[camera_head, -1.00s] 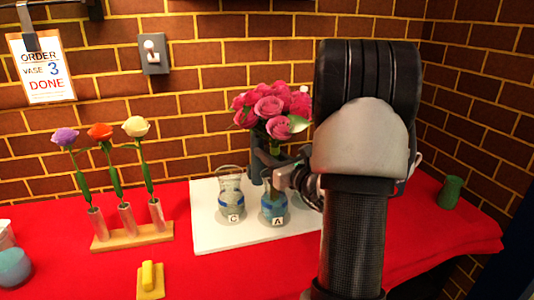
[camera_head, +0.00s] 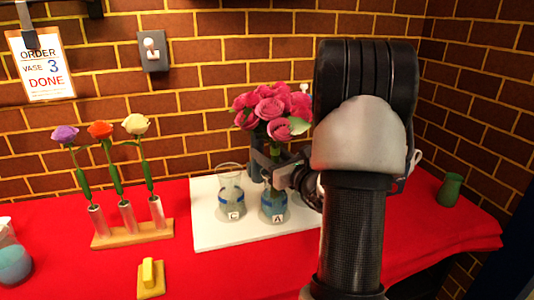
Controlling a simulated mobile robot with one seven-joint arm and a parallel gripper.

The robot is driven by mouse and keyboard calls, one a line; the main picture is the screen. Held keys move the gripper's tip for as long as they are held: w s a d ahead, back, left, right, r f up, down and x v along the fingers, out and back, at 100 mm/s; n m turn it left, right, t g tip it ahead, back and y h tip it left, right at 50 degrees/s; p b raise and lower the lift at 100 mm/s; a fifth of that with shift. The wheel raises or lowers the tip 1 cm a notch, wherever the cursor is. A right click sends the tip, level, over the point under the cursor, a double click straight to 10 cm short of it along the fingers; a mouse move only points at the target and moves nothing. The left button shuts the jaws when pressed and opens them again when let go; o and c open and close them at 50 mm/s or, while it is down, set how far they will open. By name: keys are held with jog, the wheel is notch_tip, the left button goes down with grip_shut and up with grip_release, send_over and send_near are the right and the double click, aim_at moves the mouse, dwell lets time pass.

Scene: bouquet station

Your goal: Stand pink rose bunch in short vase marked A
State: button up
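The pink rose bunch (camera_head: 272,107) is upright, its blooms above my gripper (camera_head: 262,165). My gripper appears closed around the stems, though its fingers are small and partly hidden. The short vase marked A (camera_head: 274,209), clear with a blue band, stands on the white board directly below the bunch. The lower stems look to be at or inside the vase's mouth, but the gripper covers the rim, so I cannot tell how deep they are.
The short vase marked C (camera_head: 231,196) stands just left of vase A on the white board (camera_head: 215,238). A wooden rack (camera_head: 132,235) with three single roses is further left. A yellow block (camera_head: 149,276) lies in front. A green cup (camera_head: 450,190) is at the far right.

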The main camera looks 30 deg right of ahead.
jog(key=s+d+p, duration=0.1)
jog(key=s+p, duration=0.1)
jog(key=s, duration=1.5)
jog(key=shift+s, duration=0.25)
